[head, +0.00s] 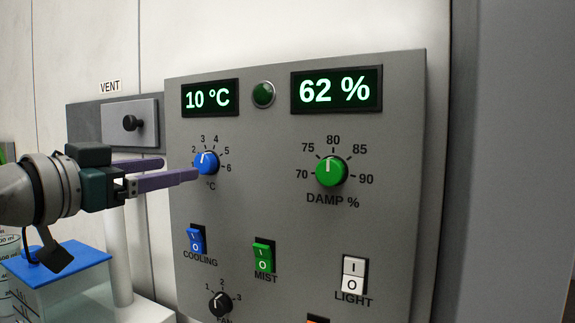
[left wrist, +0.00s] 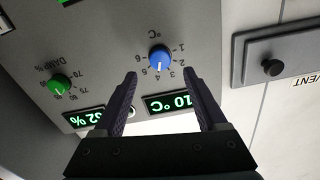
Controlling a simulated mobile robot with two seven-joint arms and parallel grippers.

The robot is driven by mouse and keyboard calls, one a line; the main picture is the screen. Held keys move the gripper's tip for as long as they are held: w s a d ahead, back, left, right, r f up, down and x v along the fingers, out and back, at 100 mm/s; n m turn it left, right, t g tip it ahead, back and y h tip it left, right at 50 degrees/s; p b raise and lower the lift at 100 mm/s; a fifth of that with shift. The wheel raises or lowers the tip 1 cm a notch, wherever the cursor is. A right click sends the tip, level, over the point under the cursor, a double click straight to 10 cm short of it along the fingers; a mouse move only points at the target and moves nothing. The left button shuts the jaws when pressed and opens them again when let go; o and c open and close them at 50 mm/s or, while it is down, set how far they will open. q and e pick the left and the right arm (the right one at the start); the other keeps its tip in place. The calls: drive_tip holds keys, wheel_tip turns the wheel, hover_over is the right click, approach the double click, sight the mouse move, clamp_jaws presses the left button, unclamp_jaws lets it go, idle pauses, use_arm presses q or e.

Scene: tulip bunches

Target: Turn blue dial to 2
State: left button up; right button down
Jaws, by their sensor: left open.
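The blue dial (head: 206,162) is on the grey control panel, under the 10 °C display (head: 209,98). One fingertip appears close to the dial's left edge; contact cannot be told. In the left wrist view, where the panel looks upside down, the blue dial (left wrist: 160,58) lies between and beyond the open fingertips (left wrist: 160,77). Nothing is held. My right gripper is out of view.
The green damp dial (head: 331,171) is to the right, under the 62 % display (head: 337,89). Below are the cooling switch (head: 196,239), mist switch (head: 263,254), light switch (head: 354,279) and fan dial (head: 221,304). The vent slide (head: 130,123) is behind my left gripper.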

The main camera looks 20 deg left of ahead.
sight(201, 164)
use_arm(q)
drive_tip(key=shift+w+d, duration=0.2)
drive_tip(key=shift+w, duration=2.45)
clamp_jaws()
